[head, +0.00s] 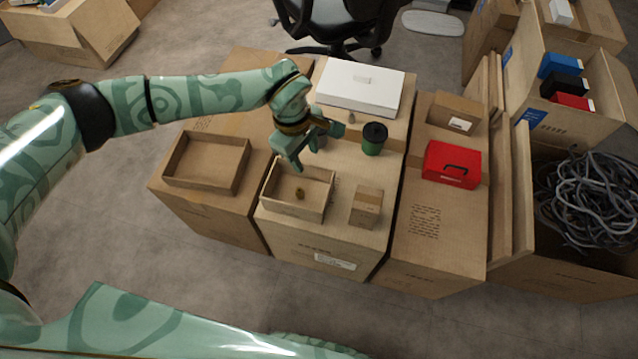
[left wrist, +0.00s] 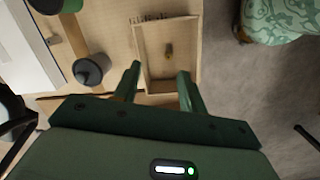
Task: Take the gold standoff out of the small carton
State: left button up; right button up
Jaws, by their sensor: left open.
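The gold standoff (head: 300,194) lies inside the small open carton (head: 310,215), on its floor near the middle. In the left wrist view the standoff (left wrist: 168,50) shows as a small brownish piece inside the small carton (left wrist: 197,60). My left gripper (head: 318,151) is open and empty above the back edge of the carton. In the left wrist view the two fingertips (left wrist: 160,69) are apart, with the carton beyond them. My right gripper is not seen.
A wider open carton tray (head: 207,188) stands to the left. A small closed box (head: 367,206) stands right of the small carton. A green cup with a dark lid (head: 373,139) and a white box (head: 360,87) are behind. A red case (head: 451,165) lies further right.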

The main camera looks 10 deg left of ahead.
pick_arm(q)
jog(key=a+m+y, duration=0.1)
jog(key=a+m, duration=0.1)
jog(key=b, duration=0.5)
send_over(299, 190)
notch_tip(299, 190, down, 10)
jog(key=shift+f, duration=0.2)
jog(key=shift+w+f, duration=0.1)
jog(key=shift+f, duration=0.2)
notch_tip(299, 190, down, 3)
jog(key=b, duration=0.2)
jog(key=shift+b, duration=0.3)
notch_tip(299, 190, down, 2)
jog(key=shift+f+b, duration=0.1)
jog(key=shift+b, duration=0.65)
grip_shut()
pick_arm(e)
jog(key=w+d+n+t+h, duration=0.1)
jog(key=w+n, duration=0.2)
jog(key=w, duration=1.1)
